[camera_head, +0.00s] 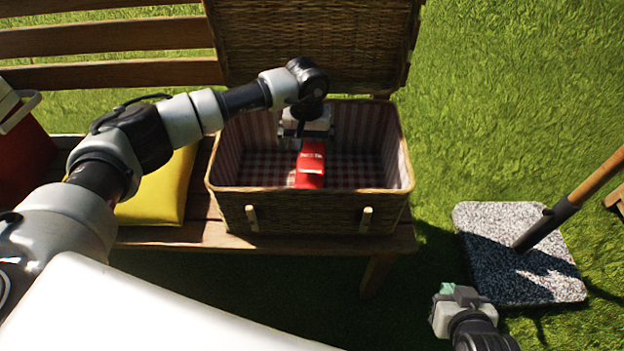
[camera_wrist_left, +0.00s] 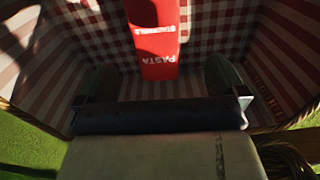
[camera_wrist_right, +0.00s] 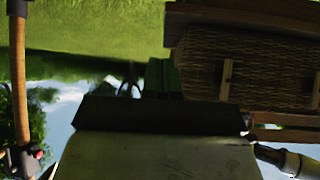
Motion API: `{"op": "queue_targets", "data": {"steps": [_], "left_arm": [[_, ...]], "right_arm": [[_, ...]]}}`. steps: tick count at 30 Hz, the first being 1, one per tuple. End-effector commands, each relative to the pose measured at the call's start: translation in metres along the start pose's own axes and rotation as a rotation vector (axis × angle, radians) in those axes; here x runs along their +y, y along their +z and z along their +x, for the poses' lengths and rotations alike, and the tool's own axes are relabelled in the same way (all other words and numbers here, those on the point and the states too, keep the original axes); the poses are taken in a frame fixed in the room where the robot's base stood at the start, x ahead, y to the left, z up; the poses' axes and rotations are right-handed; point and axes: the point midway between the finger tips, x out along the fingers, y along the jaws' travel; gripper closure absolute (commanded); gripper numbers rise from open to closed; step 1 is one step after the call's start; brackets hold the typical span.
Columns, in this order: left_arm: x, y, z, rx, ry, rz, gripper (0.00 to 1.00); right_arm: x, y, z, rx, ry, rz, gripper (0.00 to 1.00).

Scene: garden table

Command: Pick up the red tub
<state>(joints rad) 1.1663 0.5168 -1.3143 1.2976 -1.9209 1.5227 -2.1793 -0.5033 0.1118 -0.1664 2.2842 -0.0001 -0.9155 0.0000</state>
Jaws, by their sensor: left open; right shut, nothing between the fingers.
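The red tub (camera_head: 310,165), with white lettering that reads PASTA, is inside the wicker basket (camera_head: 300,212) on the checked lining. My left gripper (camera_head: 304,130) reaches into the basket at the tub's far end. In the left wrist view, the tub (camera_wrist_left: 158,45) shows ahead of and between the two spread fingers, which do not visibly touch it. Its far part is cut off by the frame and partly in shadow. My right gripper (camera_head: 446,292) is shut and empty, out over the grass to the right and lower than the basket.
The basket's raised lid (camera_head: 310,40) stands behind the opening. The basket sits on a wooden bench (camera_head: 160,236), with a yellow cushion (camera_head: 160,190) to its left. A red and white cooler (camera_head: 22,150) is at the left edge. A speckled stone base (camera_head: 490,245) with a pole stands right.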

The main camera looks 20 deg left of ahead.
Motion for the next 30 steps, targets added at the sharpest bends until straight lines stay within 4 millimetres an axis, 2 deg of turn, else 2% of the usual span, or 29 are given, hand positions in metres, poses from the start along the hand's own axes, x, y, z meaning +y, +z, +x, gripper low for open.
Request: {"op": "queue_targets", "data": {"steps": [1,8,16,25,30], "left_arm": [[0.0,0.0,0.011,0.0,0.0,0.0,0.0],[0.0,0.0,0.028,-0.001,0.001,-0.001,0.0],[0.001,0.0,0.068,-0.003,0.002,-0.001,0.0],[0.002,-0.001,0.088,-0.001,0.001,-0.002,0.0],[0.006,-0.004,0.107,-0.002,0.002,-0.001,0.0]], "right_arm": [[-0.001,-0.006,-0.003,0.047,-0.002,-0.001,1.0],[-0.003,-0.041,-0.029,0.203,-0.007,-0.001,1.0],[-0.008,-0.073,-0.033,0.419,-0.019,-0.002,1.0],[-0.011,-0.09,-0.038,0.557,-0.028,-0.001,1.0],[-0.015,-0.109,-0.047,0.726,-0.039,0.001,1.0]]}}
